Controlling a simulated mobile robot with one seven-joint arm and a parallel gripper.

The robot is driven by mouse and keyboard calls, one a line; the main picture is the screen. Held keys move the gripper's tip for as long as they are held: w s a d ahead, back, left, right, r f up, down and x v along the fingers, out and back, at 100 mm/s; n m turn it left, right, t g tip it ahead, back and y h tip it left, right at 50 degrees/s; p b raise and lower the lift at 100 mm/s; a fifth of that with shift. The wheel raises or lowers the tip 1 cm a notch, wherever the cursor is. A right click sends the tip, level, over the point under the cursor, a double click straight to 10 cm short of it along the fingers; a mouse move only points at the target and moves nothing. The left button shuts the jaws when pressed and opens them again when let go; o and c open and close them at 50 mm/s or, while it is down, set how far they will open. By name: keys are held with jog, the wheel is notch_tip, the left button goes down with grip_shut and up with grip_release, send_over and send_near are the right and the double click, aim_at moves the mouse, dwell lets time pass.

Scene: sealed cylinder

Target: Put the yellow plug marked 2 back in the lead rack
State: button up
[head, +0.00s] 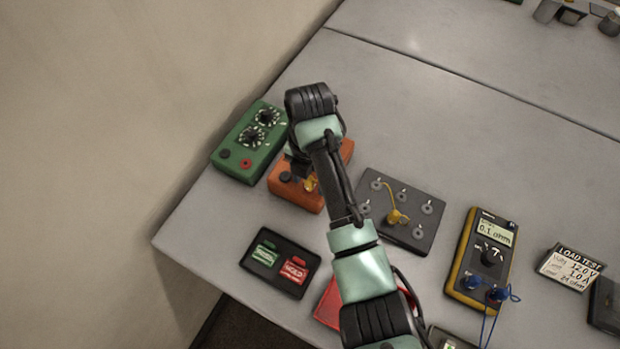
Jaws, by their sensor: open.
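One yellow plug (310,185) shows at the orange box (287,191), just beside my gripper (303,174). Another yellow plug (397,217) sits on the dark plate with several round posts (416,242), which looks like the lead rack; a yellow lead curves from it to the plate's upper left. No number is readable on either plug. My gripper is low over the orange box, small and dark in the picture. It is open; the arm above it hides part of the box and its fingertips are hard to make out.
A green dial box (238,157) stands left of my gripper. A black tray (278,286) holds green and red tags. A yellow multimeter (468,265) with blue leads and a load test card (570,268) lie right.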

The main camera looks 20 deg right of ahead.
dwell(0.9)
grip_shut()
jog(key=shift+r+p, duration=0.15)
jog(key=shift+p, duration=0.2)
dwell(1.1)
jog(key=shift+r+p, duration=2.75)
jog(key=shift+r, duration=0.15)
